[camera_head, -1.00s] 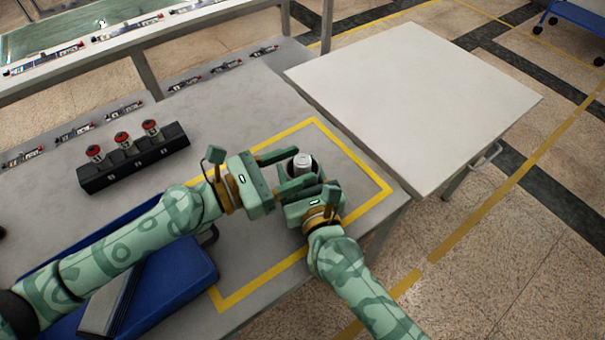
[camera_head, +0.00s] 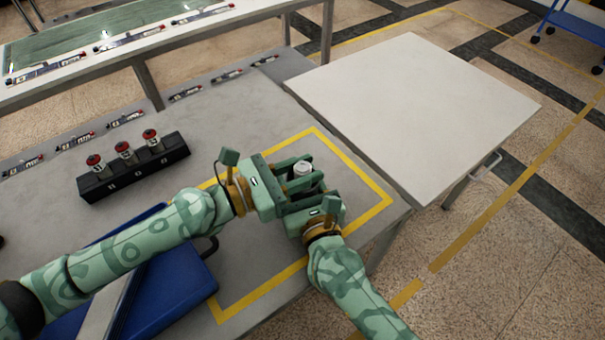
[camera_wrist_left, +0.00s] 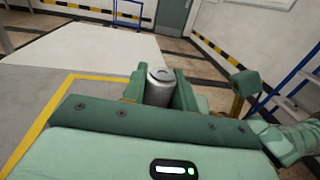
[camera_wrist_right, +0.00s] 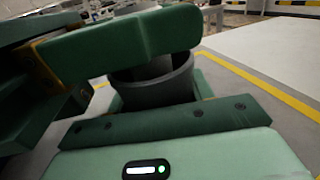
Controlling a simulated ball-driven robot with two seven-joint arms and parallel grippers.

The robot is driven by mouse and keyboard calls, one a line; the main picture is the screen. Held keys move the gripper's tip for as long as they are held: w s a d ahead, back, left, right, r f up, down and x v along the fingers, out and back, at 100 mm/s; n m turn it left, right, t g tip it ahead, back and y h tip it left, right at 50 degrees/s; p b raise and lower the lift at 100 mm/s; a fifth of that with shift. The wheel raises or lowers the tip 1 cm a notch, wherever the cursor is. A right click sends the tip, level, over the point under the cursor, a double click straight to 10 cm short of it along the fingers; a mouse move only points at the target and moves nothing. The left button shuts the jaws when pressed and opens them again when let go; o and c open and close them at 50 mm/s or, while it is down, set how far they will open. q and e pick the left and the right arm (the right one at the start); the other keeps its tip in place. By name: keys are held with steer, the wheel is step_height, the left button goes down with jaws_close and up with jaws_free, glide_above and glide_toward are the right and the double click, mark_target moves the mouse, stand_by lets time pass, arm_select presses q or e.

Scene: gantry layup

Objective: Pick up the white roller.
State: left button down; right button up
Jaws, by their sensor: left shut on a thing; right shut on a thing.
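The white roller (camera_head: 303,168), a pale grey cylinder, stands upright between my two grippers in the head view. In the left wrist view the roller (camera_wrist_left: 159,88) sits between the fingers of my left gripper (camera_wrist_left: 160,92), which is shut on it. My right gripper (camera_wrist_right: 155,85) is shut on a dark round cup (camera_wrist_right: 165,88), open at the top. A green finger crosses in front of the cup's rim. In the head view the cup is hidden by the fingers. I cannot tell whether the roller's lower end is inside the cup.
A black rack (camera_head: 133,176) with several red-topped pieces stands to the left on the grey table (camera_head: 232,125). A blue case (camera_head: 180,290) lies under my left arm. Yellow tape (camera_head: 352,160) frames the area around the grippers. A bare white table (camera_head: 415,110) adjoins at the right.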

steer(key=o, duration=1.1)
steer(key=shift+c, duration=0.2)
arm_select(q)
step_height(320, 180, up, 17)
steer(key=shift+r, duration=0.1)
arm_select(e)
steer(key=v, duration=1.2)
steer(key=shift+a, duration=0.1)
